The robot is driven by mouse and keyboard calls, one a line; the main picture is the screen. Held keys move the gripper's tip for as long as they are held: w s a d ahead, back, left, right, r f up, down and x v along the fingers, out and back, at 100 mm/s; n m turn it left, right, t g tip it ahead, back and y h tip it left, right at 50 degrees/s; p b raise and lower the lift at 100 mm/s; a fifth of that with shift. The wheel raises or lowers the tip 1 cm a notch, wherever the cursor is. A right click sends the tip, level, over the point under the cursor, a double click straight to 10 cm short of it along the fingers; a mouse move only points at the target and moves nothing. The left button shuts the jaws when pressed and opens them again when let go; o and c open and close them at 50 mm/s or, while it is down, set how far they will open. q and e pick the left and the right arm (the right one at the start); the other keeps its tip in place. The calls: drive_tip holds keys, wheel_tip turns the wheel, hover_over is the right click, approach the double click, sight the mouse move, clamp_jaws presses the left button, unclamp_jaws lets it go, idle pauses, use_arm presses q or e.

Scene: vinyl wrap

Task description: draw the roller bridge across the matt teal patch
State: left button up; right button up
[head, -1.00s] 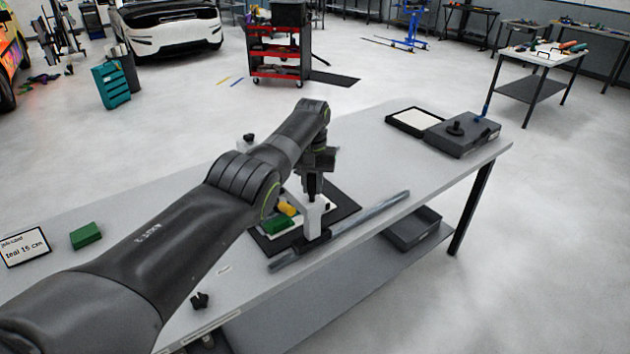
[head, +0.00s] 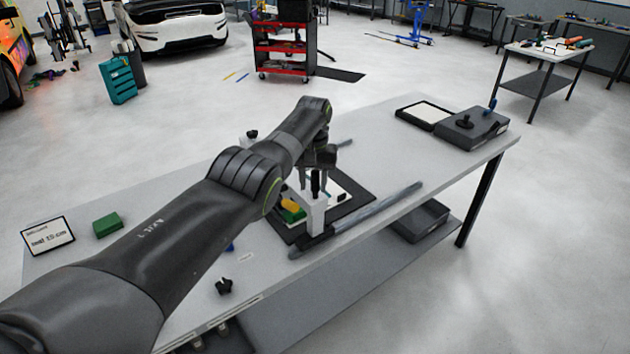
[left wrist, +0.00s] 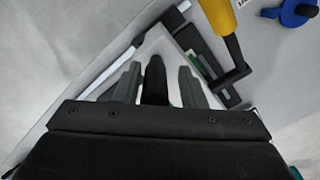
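The roller bridge shows as a white upright (head: 313,214) with a black grip (head: 315,184), standing at the front of the black mat (head: 358,202). My left gripper (head: 317,172) is at that grip. A green patch (head: 293,215), probably the teal one, lies left of the upright, partly hidden by my arm and a yellow piece (head: 291,205). My right gripper is out of view.
A long grey rail (head: 375,206) runs along the table's front edge. A green block (head: 108,225), a card reading teal 15 cm (head: 48,236) and a black knob (head: 223,286) lie at the left. A dark box (head: 470,130) stands far right.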

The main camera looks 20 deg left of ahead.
use_arm(q)
drive_tip(key=shift+o, duration=0.3)
drive_tip(key=shift+r, duration=0.1)
drive_tip(key=shift+d+r, duration=0.1)
drive_tip(key=shift+r, duration=0.1)
wheel_tip(320, 180, up, 12)
drive_tip(key=b, duration=0.2)
drive_tip(key=shift+b, duration=0.3)
drive_tip(key=shift+r+p, duration=0.55)
drive_tip(key=shift+r, duration=1.9)
drive_tip(key=shift+f, duration=0.1)
